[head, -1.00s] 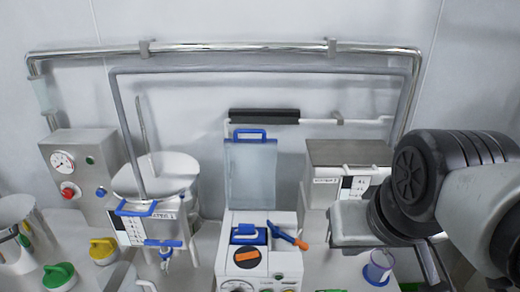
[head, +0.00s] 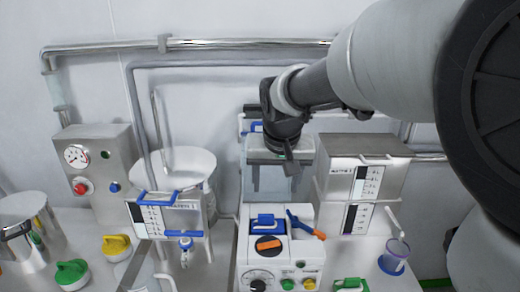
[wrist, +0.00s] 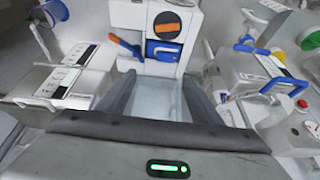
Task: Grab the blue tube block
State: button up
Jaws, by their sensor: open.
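A blue block with a loop handle (head: 267,223), which looks like the blue tube block, sits in the top of a white machine (head: 262,255). It also shows in the wrist view (wrist: 166,50), beyond my fingertips. My gripper (head: 289,163) is open and empty, above and behind the block in the head view. Its two fingers are spread apart in the wrist view (wrist: 158,92), with a pale translucent panel (wrist: 157,105) showing between them. I see no contact with the block.
A blue lever with an orange tip (head: 306,226) stands close right of the block. An orange-and-black knob (head: 268,245) is just in front. A steel box (head: 362,165) stands to the right, and a vessel with blue handles (head: 180,195) to the left. A steel pipe (head: 210,44) runs behind.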

jog(key=w+a+f, duration=0.2)
jog(key=a, duration=0.1)
send_over(266, 215)
jog(key=s, duration=0.2)
jog(key=f, duration=1)
jog(key=shift+a+f, duration=0.2)
jog(key=shift+f, duration=0.1)
jog(key=x, duration=0.5)
jog(key=shift+d+f, duration=0.25)
jog(key=shift+f, duration=0.1)
jog(key=shift+r, duration=0.1)
grip_shut()
